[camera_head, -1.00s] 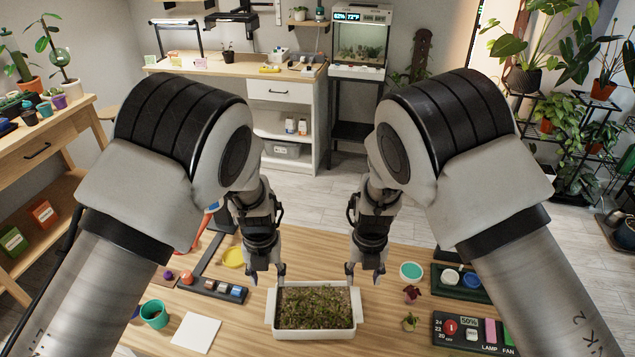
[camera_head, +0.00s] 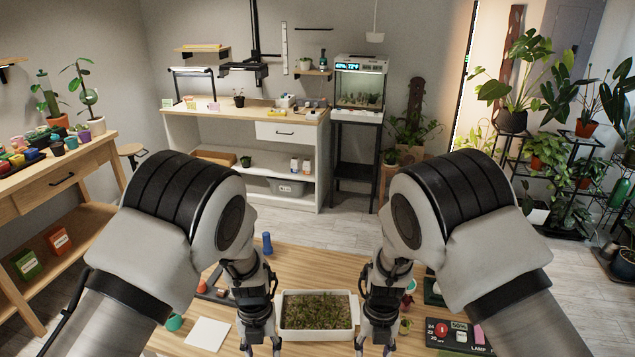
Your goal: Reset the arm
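My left gripper (camera_head: 260,345) hangs pointing down at the lower edge of the picture, left of a white planter tray (camera_head: 317,335) filled with small green plants. Its fingertips are apart and I see nothing between them. My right gripper (camera_head: 373,346) hangs likewise at the right of the tray, also with its fingers apart and empty. Both arms come in from the lower corners and bend at large black and grey joints. The arms and grippers hide parts of the wooden table (camera_head: 315,265).
A white card (camera_head: 208,334) and a teal pot (camera_head: 174,322) are left on the table. A blue bottle-like object (camera_head: 267,243) stands at its back. A control panel (camera_head: 455,334) is front right. A workbench (camera_head: 245,113), a side table (camera_head: 60,185) and plant shelves surround it.

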